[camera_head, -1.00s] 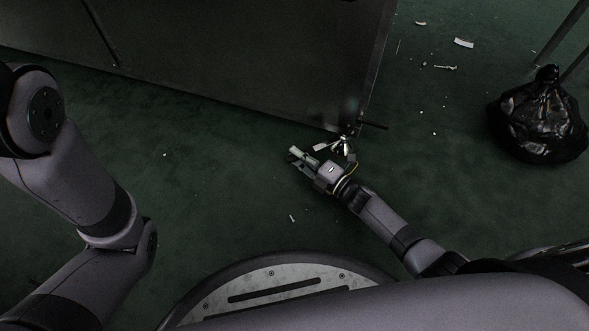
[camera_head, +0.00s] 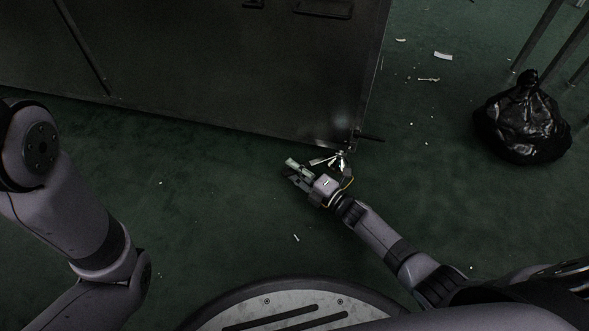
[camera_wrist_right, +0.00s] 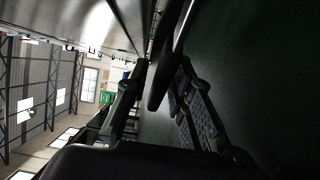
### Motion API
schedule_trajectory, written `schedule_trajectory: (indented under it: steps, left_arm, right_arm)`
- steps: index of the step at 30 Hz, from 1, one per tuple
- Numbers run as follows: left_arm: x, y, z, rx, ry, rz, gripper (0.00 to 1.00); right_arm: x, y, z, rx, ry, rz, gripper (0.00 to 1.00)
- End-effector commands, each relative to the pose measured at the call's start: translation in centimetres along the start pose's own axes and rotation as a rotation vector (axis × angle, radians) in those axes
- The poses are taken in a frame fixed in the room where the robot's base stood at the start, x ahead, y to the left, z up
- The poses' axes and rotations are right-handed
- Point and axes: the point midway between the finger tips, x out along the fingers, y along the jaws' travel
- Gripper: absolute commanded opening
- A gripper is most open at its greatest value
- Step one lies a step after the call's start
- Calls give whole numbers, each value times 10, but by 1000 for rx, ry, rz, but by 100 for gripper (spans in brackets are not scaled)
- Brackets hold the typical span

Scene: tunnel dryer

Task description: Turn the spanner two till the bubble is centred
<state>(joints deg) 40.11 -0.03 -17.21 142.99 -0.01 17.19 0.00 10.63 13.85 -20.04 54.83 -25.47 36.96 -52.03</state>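My right gripper (camera_head: 295,172) is low over the floor, just left of the foot at the machine's near corner. In the right wrist view, its two fingers (camera_wrist_right: 158,104) stand apart. A dark bar with a rounded end (camera_wrist_right: 157,88), perhaps a spanner, shows between them; I cannot tell if either finger touches it. In the head view, several pale metal bars (camera_head: 322,160) fan out around the foot. I cannot tell which is spanner two. I cannot make out the bubble. My left arm shows at the left, but its gripper is out of view.
The large dark metal machine (camera_head: 220,80) fills the upper left. A thin dark rod (camera_head: 370,137) sticks out right of its corner. A black rubbish bag (camera_head: 522,125) sits at the right by metal legs. Small scraps (camera_head: 443,56) lie on the otherwise clear green floor.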

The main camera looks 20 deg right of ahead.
Motion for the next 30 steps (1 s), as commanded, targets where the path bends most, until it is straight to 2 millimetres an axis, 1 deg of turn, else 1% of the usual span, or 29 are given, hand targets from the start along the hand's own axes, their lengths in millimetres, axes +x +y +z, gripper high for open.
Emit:
schedule_trajectory:
  steps: [1, 3, 11, 14, 17, 24, 27, 30]
  left_arm:
    - [0, 0, 0, 0, 1, -1, 40]
    - [0, 0, -1, -1, 2, -1, 40]
    - [0, -1, -3, -1, 4, -4, 40]
    - [0, -1, -2, -1, 3, -4, 40]
    - [0, -1, -2, 0, 3, -2, 40]
    - [0, 0, -2, 0, 4, -1, 40]
    - [0, 0, -2, 0, 4, 0, 40]
    - [0, 0, -2, 0, 4, 0, 40]
  right_arm:
    - [0, 0, 0, 0, 1, 0, 27]
    - [0, 0, 0, 0, 1, 0, 31]
    - [-1, 0, -1, 0, 2, 0, 31]
    - [-6, -1, -1, 0, 1, -2, 31]
    - [-20, -2, -1, 0, 1, -3, 31]
    - [-71, -2, -1, 0, 1, -4, 31]
    - [-90, -1, -1, 0, 2, -2, 31]
    - [-105, -2, -1, 0, 2, -3, 31]
